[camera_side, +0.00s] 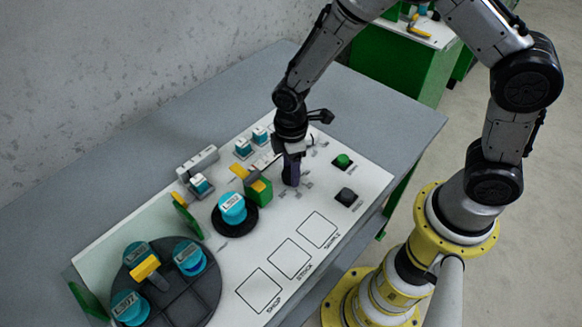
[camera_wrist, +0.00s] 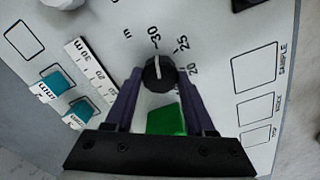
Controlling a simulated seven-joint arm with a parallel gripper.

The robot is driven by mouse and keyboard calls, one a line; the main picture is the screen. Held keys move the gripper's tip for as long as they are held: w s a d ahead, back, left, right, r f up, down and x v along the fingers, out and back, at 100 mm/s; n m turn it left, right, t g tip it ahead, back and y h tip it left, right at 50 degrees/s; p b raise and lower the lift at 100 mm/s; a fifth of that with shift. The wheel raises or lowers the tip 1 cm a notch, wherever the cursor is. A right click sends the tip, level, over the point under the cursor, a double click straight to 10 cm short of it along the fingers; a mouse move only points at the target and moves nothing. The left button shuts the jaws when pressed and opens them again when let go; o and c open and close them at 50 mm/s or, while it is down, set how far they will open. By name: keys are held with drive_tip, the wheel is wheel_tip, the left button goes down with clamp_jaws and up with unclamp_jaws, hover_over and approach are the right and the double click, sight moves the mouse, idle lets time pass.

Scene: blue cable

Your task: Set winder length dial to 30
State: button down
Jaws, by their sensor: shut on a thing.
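The length dial (camera_wrist: 159,75) is a round black knob with a white pointer line, on the pale panel (camera_wrist: 215,42). Its printed marks include 30, 25 and 20, with an "m" to the left. The pointer line points up, at or very near the 30 mark (camera_wrist: 154,37). My gripper (camera_wrist: 158,82) is shut on the dial, one purple finger on each side. In the side view my gripper (camera_side: 291,178) points down at the panel and hides the dial.
A green block (camera_wrist: 166,120) stands close to the dial, seen between my fingers. In the side view a teal spool (camera_side: 232,207), a dark round tray (camera_side: 190,300) with teal spools, a green button (camera_side: 343,160) and a black button (camera_side: 346,196) surround it. Outlined squares are empty.

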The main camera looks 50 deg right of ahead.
drive_tip(key=shift+c, duration=1.2)
unclamp_jaws()
wheel_tip(320, 180, up, 14)
